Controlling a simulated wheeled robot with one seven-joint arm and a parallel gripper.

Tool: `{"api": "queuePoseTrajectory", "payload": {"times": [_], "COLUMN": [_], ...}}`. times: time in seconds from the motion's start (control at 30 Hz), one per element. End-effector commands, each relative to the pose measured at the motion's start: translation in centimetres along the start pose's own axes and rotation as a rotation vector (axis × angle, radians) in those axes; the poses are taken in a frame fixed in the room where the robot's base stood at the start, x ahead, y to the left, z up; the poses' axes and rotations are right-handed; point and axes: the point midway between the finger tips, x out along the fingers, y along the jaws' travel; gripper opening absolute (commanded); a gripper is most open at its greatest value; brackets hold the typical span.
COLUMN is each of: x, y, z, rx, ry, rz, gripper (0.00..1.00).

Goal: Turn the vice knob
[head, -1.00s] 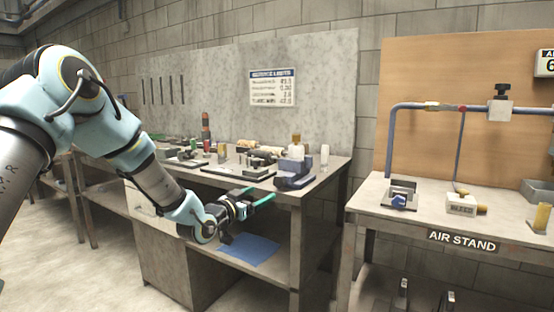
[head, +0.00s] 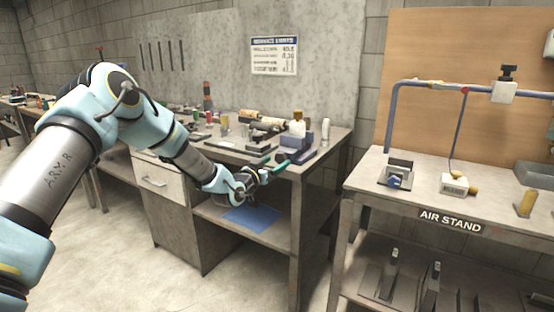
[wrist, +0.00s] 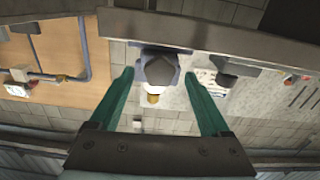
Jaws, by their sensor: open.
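The blue-grey vice (head: 298,151) sits at the right end of the workbench top, with a white block and a brass-coloured piece above it. In the wrist view, which is upside down, a dark faceted part of the vice (wrist: 161,70) shows between the fingertips. I cannot tell for sure whether this part is the knob. My gripper (head: 273,163) is at the bench's front edge, just in front of the vice; its two green fingers are open and empty. In the wrist view my gripper (wrist: 157,78) straddles the vice's outline, seemingly without touching it.
The workbench top (head: 225,151) holds several tools and parts left of the vice. A blue sheet (head: 252,216) lies on the shelf below my gripper. The air stand (head: 450,219) is to the right, across a gap, with pipes and small fixtures. The floor in front is clear.

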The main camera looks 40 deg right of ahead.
Motion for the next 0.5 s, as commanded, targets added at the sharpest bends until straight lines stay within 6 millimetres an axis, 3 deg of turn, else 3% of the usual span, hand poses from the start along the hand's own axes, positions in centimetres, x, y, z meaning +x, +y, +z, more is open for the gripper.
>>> {"api": "queuePoseTrajectory", "payload": {"times": [0.2, 0.5], "x": [1.39, 1.46], "y": [0.05, 0.04], "z": [-0.03, 0.04], "rx": [0.000, 0.000], "ry": [0.000, -0.001], "rz": [0.000, 0.000], "gripper": [0.81, 0.77]}}
